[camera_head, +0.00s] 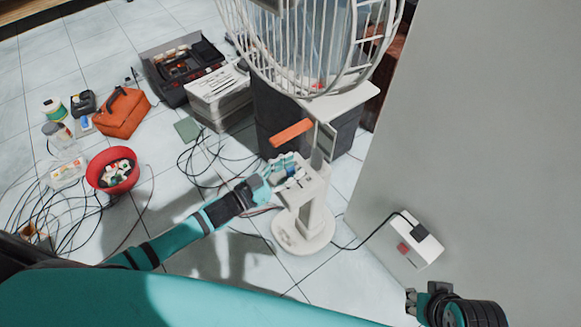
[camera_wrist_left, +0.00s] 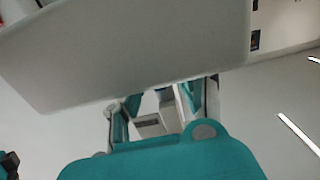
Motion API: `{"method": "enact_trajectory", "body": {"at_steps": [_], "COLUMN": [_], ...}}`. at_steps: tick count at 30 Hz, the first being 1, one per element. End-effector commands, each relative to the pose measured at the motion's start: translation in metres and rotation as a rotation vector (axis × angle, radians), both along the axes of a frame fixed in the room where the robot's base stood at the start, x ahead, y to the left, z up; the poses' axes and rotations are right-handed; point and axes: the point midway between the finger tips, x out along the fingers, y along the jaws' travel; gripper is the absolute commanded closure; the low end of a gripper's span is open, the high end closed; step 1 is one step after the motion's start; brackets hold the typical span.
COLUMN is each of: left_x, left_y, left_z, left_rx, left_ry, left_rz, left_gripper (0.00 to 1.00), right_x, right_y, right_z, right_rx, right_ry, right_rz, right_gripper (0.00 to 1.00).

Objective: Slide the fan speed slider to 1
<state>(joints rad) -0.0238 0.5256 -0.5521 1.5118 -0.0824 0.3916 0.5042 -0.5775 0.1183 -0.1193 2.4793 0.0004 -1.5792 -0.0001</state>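The white fan (camera_head: 303,225) stands on the floor on a round base, its wire cage at the top of the view. A pale control box (camera_head: 312,182) sits on its post. The speed slider and its markings are too small or covered to make out. My left gripper (camera_head: 284,171) is at the left side of this box, close to it; contact cannot be told. In the left wrist view its fingers (camera_wrist_left: 160,108) are apart, with their tips partly hidden behind a pale panel (camera_wrist_left: 130,50). My right gripper (camera_head: 416,302) is at the bottom right, away from the fan; its fingers are unclear.
A grey wall or panel (camera_head: 480,130) fills the right, with a white box (camera_head: 408,245) and a cable near its foot. An orange bar (camera_head: 291,132) is just above the left gripper. A red bowl (camera_head: 113,171), orange bag (camera_head: 122,112) and loose cables lie left.

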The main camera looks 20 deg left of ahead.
Motion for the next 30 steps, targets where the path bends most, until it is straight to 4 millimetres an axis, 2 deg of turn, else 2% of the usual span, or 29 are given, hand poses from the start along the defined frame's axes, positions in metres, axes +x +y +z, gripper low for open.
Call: {"method": "enact_trajectory", "body": {"at_steps": [5,12,18,24,30], "left_x": [-0.017,-0.058,-0.084,-0.094,-0.094], "left_y": [0.013,0.045,0.065,0.073,0.073], "left_z": [-0.002,-0.002,-0.001,0.000,0.000], "left_rx": [0.003,0.003,0.000,0.000,0.000], "left_ry": [0.004,0.005,0.004,0.000,0.000], "left_rz": [0.001,0.000,0.000,-0.001,0.000], "left_gripper": [0.65,0.65,0.65,0.65,0.65], "right_x": [0.000,-0.001,-0.001,-0.001,-0.001], "right_y": [0.000,0.000,0.000,0.000,0.000], "right_z": [0.000,0.000,0.000,0.000,0.000], "right_rx": [0.000,-0.001,-0.002,-0.002,-0.002], "right_ry": [0.001,0.002,0.003,0.003,0.003], "right_rz": [0.001,0.001,0.001,0.001,0.001], "right_gripper": [1.00,1.00,1.00,1.00,1.00]}}
